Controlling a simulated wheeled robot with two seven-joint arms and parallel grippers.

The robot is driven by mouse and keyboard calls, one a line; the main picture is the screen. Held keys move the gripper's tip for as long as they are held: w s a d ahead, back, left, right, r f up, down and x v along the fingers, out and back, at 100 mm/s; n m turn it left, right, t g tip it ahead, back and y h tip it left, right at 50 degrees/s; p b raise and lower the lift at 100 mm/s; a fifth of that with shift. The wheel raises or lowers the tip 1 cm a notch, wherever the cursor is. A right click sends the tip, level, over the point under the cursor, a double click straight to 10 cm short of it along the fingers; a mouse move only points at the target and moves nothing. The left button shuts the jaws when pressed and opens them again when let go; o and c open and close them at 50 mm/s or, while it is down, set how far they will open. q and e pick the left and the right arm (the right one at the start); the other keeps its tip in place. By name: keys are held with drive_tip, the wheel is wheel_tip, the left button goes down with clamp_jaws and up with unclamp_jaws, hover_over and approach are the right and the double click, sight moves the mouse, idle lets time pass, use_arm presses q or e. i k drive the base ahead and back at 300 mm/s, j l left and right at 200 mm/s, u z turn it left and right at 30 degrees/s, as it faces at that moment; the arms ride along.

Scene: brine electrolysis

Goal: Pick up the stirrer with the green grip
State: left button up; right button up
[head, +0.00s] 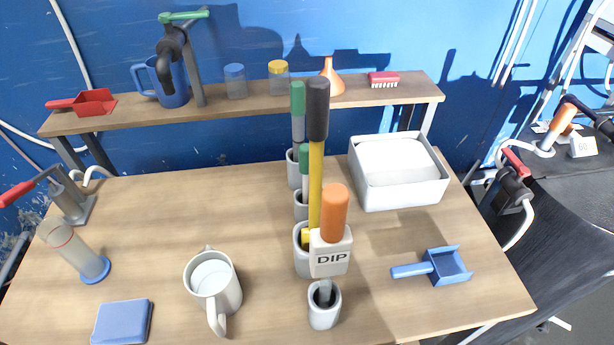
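Two tools with green grips stand upright in grey cups in a row at the middle of the table. The farther one has a taller green grip (297,98) on a grey shaft, in the rearmost cup (293,172). The nearer one has a smaller green grip (304,156) on a pale shaft, in the cup in front of it (300,208). I cannot tell which is the stirrer, as their lower ends are hidden in the cups. Neither of my grippers is in view.
Close in front stand a black-gripped tool with a yellow shaft (315,185) and an orange-gripped tool (335,212) with a "DIP" block. A white bin (405,192), blue scoop (440,267) and white mug (213,285) stand around. A shelf (240,109) runs behind.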

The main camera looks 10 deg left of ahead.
sight(304, 148)
drive_tip(key=l+u, duration=0.35)
drive_tip(key=k+l+u, duration=0.15)
drive_tip(key=l+u, duration=0.2)
drive_tip(key=k+l+u, duration=0.15)
drive_tip(key=l+u, duration=0.2)
drive_tip(key=k+l+u, duration=0.15)
drive_tip(key=l+u, duration=0.2)
